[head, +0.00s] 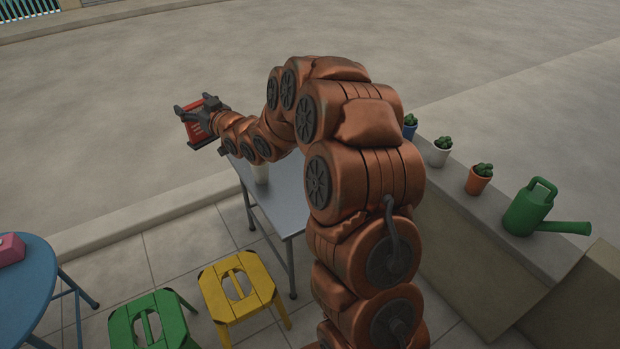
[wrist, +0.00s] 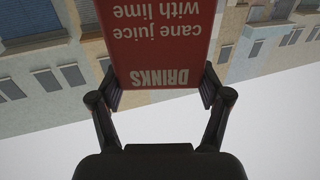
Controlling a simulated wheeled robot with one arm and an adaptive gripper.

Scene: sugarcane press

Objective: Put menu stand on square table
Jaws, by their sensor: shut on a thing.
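The menu stand (head: 194,127) is a red board with white lettering and a dark base. In the wrist view the red board (wrist: 160,40) reads "DRINKS cane juice with lime" upside down, with a finger at each side. My gripper (head: 197,108) is shut on it and holds it in the air, near the far left corner of the square table. The square table (head: 284,200) is grey with thin metal legs. My arm hides much of its top.
A yellow stool (head: 236,283) and a green stool (head: 150,320) stand in front of the table. A round blue table (head: 25,285) with a pink box (head: 10,249) is at left. Potted plants (head: 479,179) and a green watering can (head: 530,208) stand on the ledge at right.

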